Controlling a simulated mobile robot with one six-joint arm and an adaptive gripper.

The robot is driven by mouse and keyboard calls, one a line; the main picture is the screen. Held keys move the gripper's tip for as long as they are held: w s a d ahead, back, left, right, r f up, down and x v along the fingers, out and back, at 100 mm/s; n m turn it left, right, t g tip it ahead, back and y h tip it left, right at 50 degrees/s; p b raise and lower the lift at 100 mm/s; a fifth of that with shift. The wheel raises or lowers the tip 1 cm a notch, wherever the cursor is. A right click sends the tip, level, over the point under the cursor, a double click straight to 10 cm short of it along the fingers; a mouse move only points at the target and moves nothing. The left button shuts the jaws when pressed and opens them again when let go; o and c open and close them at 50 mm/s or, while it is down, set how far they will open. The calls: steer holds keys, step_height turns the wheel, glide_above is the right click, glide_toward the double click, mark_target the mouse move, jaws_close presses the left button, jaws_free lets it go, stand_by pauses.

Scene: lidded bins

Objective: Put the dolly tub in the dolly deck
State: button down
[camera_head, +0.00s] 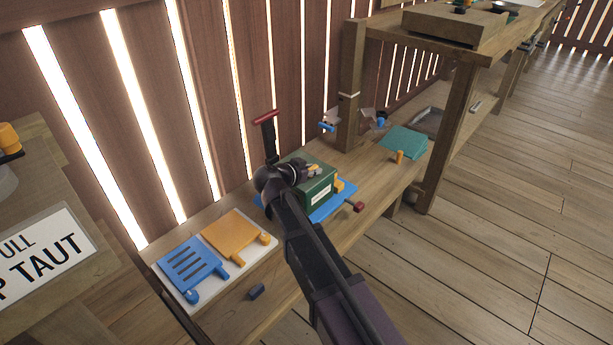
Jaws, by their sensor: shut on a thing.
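A green tub (318,194) with a white label stands out at the middle of the workbench, taken here as the dolly tub. A flat blue deck (345,203) shows below and to the right of it, taken as the dolly deck. The tub appears over the deck; I cannot tell whether it rests on it or hangs just above. My gripper (308,172) is at the tub's top, shut on it. My arm comes from the lower right and hides the tub's left side and part of the deck. The fingertips are small and partly hidden.
A white board (216,289) holds a blue slotted paddle (187,268) and an orange paddle (236,236) at front left. A wooden post (350,100) and teal sheet (402,142) are to the right.

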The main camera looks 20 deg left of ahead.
steer(key=shift+w+a+f, duration=0.1)
steer(key=shift+w+a, duration=0.65)
steer(key=shift+a, duration=0.35)
steer(key=shift+f+b, duration=1.8)
steer(key=shift+b, duration=0.05)
steer(key=c, duration=0.6)
jaws_free()
steer(key=shift+o, duration=0.2)
steer(key=shift+r, duration=0.1)
steer(key=p+v, duration=0.4)
steer(key=v, duration=0.8)
steer(key=shift+p, duration=0.3)
